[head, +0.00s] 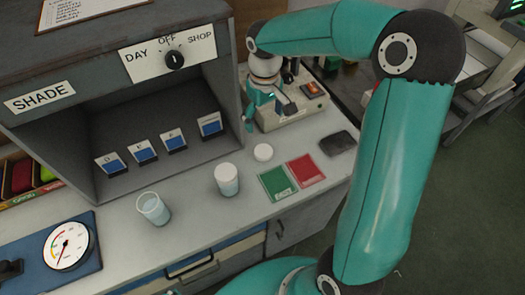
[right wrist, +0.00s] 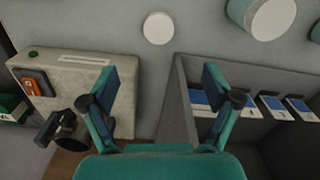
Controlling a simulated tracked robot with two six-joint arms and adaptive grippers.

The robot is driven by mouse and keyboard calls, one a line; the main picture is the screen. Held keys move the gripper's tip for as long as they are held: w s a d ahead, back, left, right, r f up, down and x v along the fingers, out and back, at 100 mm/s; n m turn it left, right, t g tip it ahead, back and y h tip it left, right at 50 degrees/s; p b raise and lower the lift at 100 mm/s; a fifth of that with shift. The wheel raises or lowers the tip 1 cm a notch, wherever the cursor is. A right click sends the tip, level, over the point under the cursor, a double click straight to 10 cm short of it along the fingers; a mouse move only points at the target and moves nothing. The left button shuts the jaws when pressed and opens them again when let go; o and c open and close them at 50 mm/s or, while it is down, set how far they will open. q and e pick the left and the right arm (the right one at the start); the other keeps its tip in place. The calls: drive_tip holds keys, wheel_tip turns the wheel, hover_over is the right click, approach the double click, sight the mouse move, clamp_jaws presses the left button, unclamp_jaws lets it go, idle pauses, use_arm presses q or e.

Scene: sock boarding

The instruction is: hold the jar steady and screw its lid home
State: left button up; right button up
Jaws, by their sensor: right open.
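A round white lid (head: 263,152) lies flat on the bench; in the right wrist view the lid (right wrist: 158,28) is ahead of the fingertips, with a gap between. A pale jar (head: 227,182) with a white top stands upright left of the lid; I cannot tell whether that top is a cover. A translucent jar (head: 153,210) with an open-looking top stands farther left. My right gripper (head: 268,112) is open and empty, beside the cabinet and in front of the beige device; its spread fingers also show in the right wrist view (right wrist: 158,80). My left gripper is out of view.
The beige device (head: 300,108) with an orange switch is close to my right gripper. A grey cabinet (head: 228,75) stands at the left, with blue-faced cards inside. Green (head: 278,184) and red (head: 306,171) cards lie near the lid. A dial gauge (head: 68,246) is at lower left.

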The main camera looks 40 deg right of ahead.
hover_over(263, 151)
drive_tip(key=f, duration=0.9)
drive_tip(key=shift+s+a+f, duration=0.1)
drive_tip(key=shift+s+f, duration=0.15)
drive_tip(key=shift+s, duration=0.15)
drive_tip(key=f, duration=0.1)
drive_tip(key=f+p, duration=0.1)
drive_tip(key=f, duration=0.2)
drive_tip(key=shift+w+f+p, duration=0.1)
drive_tip(key=shift+w+p, duration=0.2)
drive_tip(key=shift+f, duration=0.5)
drive_tip(key=c, duration=0.8)
